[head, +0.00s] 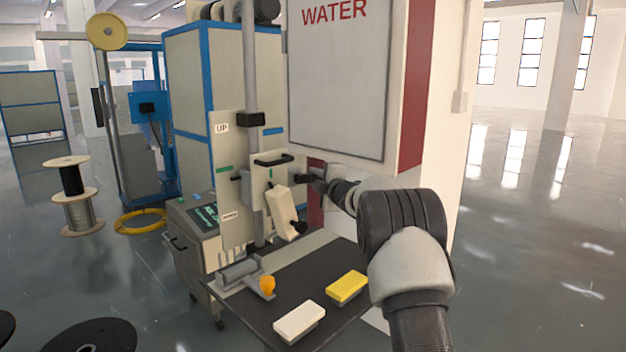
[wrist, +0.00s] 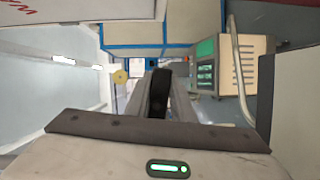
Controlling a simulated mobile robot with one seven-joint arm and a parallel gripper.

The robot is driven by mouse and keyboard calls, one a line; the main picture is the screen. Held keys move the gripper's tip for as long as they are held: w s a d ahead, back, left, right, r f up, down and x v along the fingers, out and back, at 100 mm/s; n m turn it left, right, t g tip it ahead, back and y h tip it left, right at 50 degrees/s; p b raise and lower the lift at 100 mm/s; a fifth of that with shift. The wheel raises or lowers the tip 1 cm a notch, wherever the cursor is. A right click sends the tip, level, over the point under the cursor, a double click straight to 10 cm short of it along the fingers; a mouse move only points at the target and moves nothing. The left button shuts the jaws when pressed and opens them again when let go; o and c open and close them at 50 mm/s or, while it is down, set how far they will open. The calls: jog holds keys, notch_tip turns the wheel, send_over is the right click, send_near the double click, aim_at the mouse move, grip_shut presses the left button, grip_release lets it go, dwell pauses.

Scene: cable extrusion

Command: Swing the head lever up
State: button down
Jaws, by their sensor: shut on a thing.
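The beige extruder head (head: 281,212) stands on a grey vertical post beside a plate marked UP (head: 223,128). A short black grip (head: 303,178), which looks like the end of the head lever, sticks out to the right of the head, roughly level. My gripper (head: 319,180) reaches in from the right and is shut on this grip. In the wrist view, the black grip (wrist: 160,92) lies between the fingers of my gripper (wrist: 162,100). The lever's joint with the post is not clear, and the fingertips are small and partly hidden.
A white cabinet marked WATER (head: 340,80) stands close behind and above my gripper. Below is a dark bench (head: 262,312) with a white block (head: 300,320), a yellow block (head: 346,287) and an orange knob (head: 267,285). A control console (head: 198,222) stands left.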

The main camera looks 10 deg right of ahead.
jog(key=shift+r, duration=0.1)
jog(key=c, duration=1.5)
grip_release()
jog(key=v, duration=1.7)
jog(key=shift+s, duration=0.2)
